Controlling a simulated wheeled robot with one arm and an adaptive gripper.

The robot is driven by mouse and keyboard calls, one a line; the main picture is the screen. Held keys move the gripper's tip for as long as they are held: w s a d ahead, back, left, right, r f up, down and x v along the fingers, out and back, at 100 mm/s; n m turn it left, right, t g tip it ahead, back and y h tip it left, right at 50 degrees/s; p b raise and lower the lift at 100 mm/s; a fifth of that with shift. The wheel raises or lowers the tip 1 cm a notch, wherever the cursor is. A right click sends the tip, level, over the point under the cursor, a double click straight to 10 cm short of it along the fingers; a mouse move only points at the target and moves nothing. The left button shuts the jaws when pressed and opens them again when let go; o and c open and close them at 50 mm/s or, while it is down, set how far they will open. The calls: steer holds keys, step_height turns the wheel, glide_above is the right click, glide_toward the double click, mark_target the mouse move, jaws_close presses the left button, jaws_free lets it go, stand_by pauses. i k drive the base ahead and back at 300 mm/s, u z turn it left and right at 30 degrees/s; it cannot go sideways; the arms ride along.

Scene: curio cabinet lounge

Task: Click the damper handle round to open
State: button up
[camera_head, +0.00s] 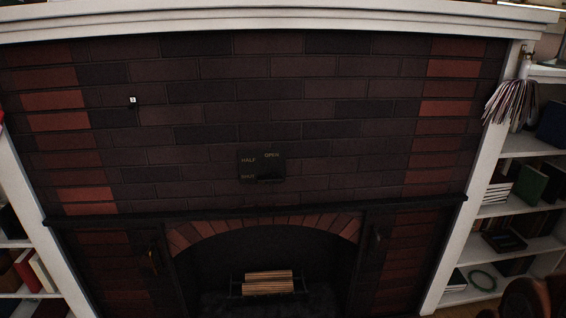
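A dark damper plate (247,166) is fixed to the brick chimney breast above the fireplace arch. A third word at the lower left is too small to read surely. A black shape at the plate's lower right, perhaps the damper handle (270,178), is too dark to tell which mark it points at. My gripper is not in this view.
A dark mantel ledge (140,216) runs below the plate. The arched firebox holds stacked logs (268,283) in a grate. Shelves with books (532,183) flank both sides. A feather-like duster (512,102) hangs at right.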

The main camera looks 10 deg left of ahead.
mark_target(271, 178)
steer(key=i, duration=0.85)
steer(key=u, duration=3)
